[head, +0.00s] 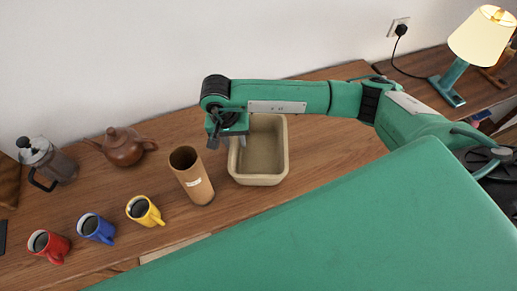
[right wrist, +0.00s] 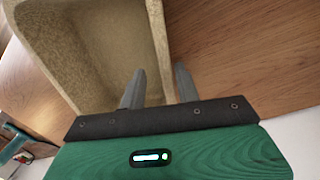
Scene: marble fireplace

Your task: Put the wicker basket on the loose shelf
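The wicker basket (head: 259,179) is a beige, open-topped rectangular tub standing upright and empty on the wooden surface (head: 325,140). Its rim and inside also fill the upper left of the right wrist view (right wrist: 92,45). My right gripper (head: 226,142) is at the basket's back left corner, pointing down. In the right wrist view its two fingers (right wrist: 159,84) are apart, with the basket's rim showing between them. I cannot tell whether they touch it. My left gripper is out of view. I cannot make out which board is the loose shelf.
A cardboard tube (head: 193,178) stands just left of the basket. Further left are yellow (head: 143,211), blue (head: 96,229) and red (head: 49,246) mugs, a brown teapot (head: 123,146) and a French press (head: 46,160). A lamp (head: 481,40) stands far right. The wood right of the basket is clear.

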